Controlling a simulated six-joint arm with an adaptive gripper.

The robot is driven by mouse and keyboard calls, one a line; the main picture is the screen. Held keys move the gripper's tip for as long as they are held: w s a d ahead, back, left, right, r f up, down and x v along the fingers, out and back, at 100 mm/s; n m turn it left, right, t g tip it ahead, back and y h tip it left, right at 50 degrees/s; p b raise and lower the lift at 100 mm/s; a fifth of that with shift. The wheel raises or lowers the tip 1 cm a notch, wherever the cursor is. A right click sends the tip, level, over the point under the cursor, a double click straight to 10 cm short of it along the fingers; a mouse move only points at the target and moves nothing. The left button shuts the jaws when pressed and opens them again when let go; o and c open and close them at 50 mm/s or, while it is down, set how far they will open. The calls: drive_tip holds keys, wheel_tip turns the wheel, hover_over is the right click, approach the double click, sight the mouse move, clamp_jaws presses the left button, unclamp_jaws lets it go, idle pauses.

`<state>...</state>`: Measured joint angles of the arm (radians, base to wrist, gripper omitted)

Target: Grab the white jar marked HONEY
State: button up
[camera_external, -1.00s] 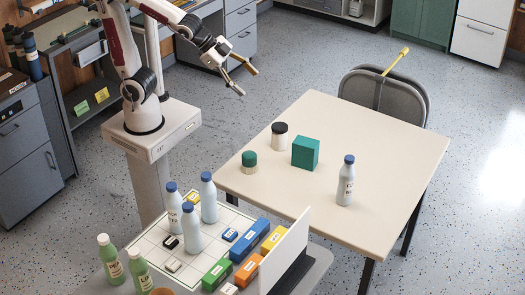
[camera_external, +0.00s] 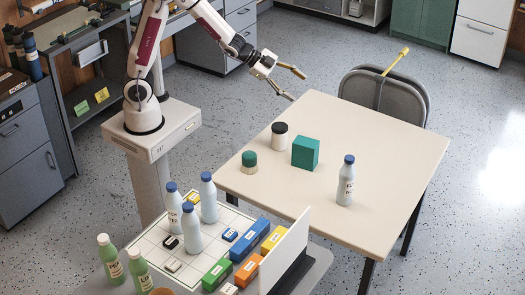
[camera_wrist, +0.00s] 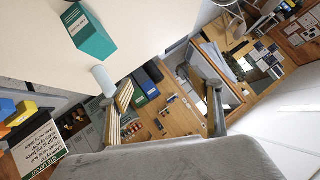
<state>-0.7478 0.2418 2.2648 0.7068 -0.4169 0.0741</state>
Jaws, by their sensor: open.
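A white jar with a black lid (camera_external: 279,136) stands upright on the cream table near its back left edge. Its label cannot be read. My gripper (camera_external: 295,85) is open and empty, above and behind the jar, near the table's back corner. In the wrist view my two fingers (camera_wrist: 168,92) are spread apart with nothing between them.
A blue-capped bottle (camera_external: 346,181) stands further right. A grey chair (camera_external: 385,95) is behind the table.

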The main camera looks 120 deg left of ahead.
drive_tip(key=s+a+f+t+h, duration=0.2)
drive_tip(key=a+f, duration=0.4)
drive_tip(key=f, duration=0.3)
drive_tip(key=t+h, duration=0.4)
drive_tip(key=t, duration=0.2)
approach(274, 125)
drive_tip(key=w, duration=0.4)
drive_tip(key=shift+w+d+f, duration=0.15)
drive_tip(key=shift+w, duration=0.05)
drive_tip(key=shift+w, duration=0.1)
drive_tip(key=shift+w, duration=1.2)
drive_tip(key=shift+w, duration=2.65)
